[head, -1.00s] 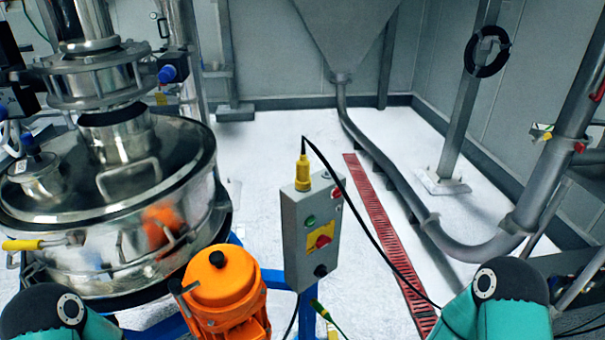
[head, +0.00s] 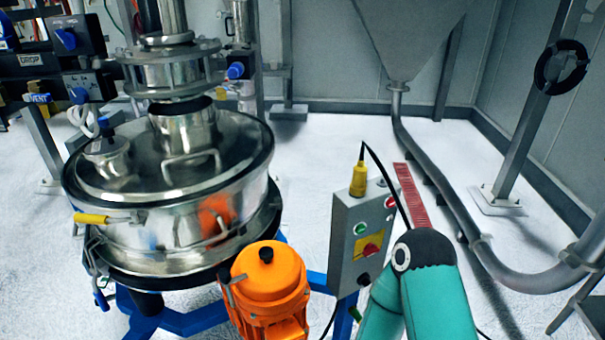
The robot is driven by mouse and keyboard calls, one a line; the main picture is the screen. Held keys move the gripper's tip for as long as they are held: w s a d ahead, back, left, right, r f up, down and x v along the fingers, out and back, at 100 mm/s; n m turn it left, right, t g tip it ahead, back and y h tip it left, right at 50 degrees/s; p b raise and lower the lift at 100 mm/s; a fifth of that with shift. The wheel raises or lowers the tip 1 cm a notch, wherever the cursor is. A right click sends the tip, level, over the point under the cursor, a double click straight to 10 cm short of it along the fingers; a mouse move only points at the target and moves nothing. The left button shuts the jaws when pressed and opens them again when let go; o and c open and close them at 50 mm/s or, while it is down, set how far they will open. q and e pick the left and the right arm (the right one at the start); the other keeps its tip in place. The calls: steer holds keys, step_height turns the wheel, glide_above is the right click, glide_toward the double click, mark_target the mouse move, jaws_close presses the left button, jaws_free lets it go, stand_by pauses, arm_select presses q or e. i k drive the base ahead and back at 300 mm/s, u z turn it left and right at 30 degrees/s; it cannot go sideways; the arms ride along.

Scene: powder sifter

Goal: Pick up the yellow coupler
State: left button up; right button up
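The yellow coupler (head: 358,178) stands upright on top of a grey control box (head: 350,245). A black cable comes out of its top and curves down to the right. A link of my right arm shows at the lower right, in front of the lower right part of the control box. No gripper shows in this view, so I cannot see what either holds.
A steel sifter (head: 150,225) with a lid and a yellow handle (head: 91,218) stands at the left on a blue frame (head: 185,318). An orange motor (head: 268,280) is in front. A hopper pipe (head: 425,170) runs along the right.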

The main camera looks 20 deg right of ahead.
mark_target(357, 187)
steer(key=z, duration=0.4)
steer(key=i, duration=0.2)
steer(key=u, duration=2.15)
steer(key=k, duration=2.3)
steer(key=z, duration=0.9)
steer(key=i, duration=1)
steer(key=z, duration=0.05)
